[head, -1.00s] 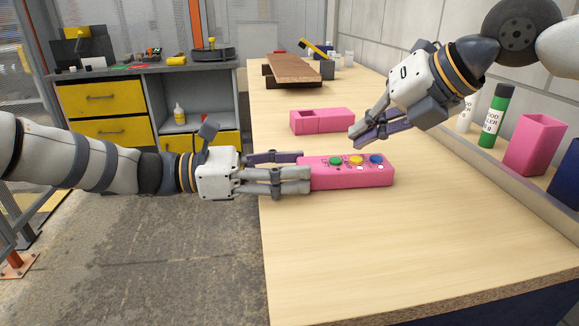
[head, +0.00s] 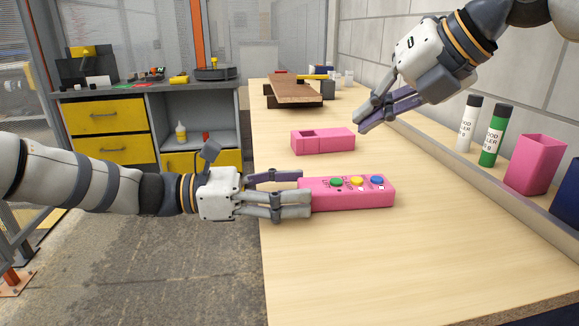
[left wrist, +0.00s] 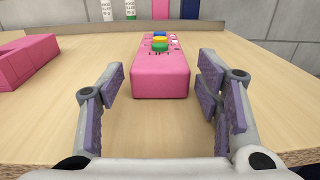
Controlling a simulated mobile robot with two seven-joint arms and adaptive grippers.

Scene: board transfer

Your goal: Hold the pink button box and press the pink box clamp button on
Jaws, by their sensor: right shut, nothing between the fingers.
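The pink button box (head: 347,200) lies on the wooden table with green (head: 336,182), yellow (head: 357,181) and blue (head: 377,180) buttons on top. It also shows in the left wrist view (left wrist: 160,82). My left gripper (head: 303,188) is at the box's left end, its fingers spread on either side. The wrist view shows gaps between both fingers and the box. My right gripper (head: 364,125) is shut and empty, raised above the table beyond the buttons. A pink box with an opening (head: 335,142) lies farther back. A yellow bar (head: 312,77) lies level across the board at the back.
A brown board (head: 290,91) lies at the table's far end. White (head: 467,128) and green (head: 491,140) bottles and a pink bin (head: 535,165) stand along the right edge. The table's front right is clear.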

